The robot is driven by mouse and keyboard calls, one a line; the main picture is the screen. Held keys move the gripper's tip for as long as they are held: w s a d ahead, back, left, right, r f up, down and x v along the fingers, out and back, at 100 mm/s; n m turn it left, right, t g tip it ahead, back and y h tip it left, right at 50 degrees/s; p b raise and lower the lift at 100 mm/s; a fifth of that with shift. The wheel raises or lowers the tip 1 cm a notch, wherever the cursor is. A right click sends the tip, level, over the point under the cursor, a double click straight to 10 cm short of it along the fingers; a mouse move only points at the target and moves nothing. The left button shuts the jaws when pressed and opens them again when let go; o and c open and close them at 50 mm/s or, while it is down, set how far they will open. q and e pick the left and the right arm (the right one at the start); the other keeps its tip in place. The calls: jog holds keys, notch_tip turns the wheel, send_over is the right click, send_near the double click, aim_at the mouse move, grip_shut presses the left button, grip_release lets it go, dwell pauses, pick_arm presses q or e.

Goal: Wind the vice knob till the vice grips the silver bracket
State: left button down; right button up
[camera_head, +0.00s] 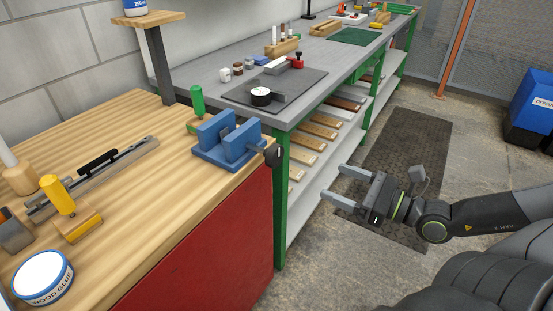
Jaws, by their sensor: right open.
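A blue vice (212,133) stands at the right edge of the wooden bench, with two upright jaws and a gap between them. Its dark knob (273,155) sticks out past the bench edge, on the vice's right side. A small grey piece shows in the gap between the jaws; it may be the silver bracket, but it is too small and hidden to tell, nor whether the jaws touch it. My right gripper (341,184) is open and empty, to the right of the knob and apart from it, its fingers pointing left. My left gripper is out of view.
The wooden bench (140,215) holds a green-handled tool (198,100), a yellow-handled tool (58,195), a metal rail and a round tin (43,277). A grey bench (215,75) with green legs and loaded shelves stands behind. Open floor lies around my right gripper.

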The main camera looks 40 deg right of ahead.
jog(key=b, duration=0.3)
send_near(279, 158)
jog(key=p+x, duration=0.2)
jog(key=p, duration=0.1)
jog(key=p+x, duration=0.2)
jog(key=p, duration=0.2)
jog(key=shift+w+d+r, duration=0.1)
jog(key=shift+w+r, duration=0.05)
jog(key=shift+r, duration=0.25)
jog(key=shift+w+a+p, duration=0.35)
jog(key=shift+a+p, duration=0.15)
jog(key=shift+p, duration=0.35)
jog(key=p+x, duration=0.2)
jog(key=x, duration=0.2)
jog(key=shift+w+a+f, duration=0.1)
jog(key=shift+w+f, duration=0.05)
jog(key=shift+w, duration=0.25)
jog(key=shift+w+a+f+p, duration=0.1)
jog(key=shift+w+a+p, duration=0.1)
jog(key=shift+w+p, duration=0.15)
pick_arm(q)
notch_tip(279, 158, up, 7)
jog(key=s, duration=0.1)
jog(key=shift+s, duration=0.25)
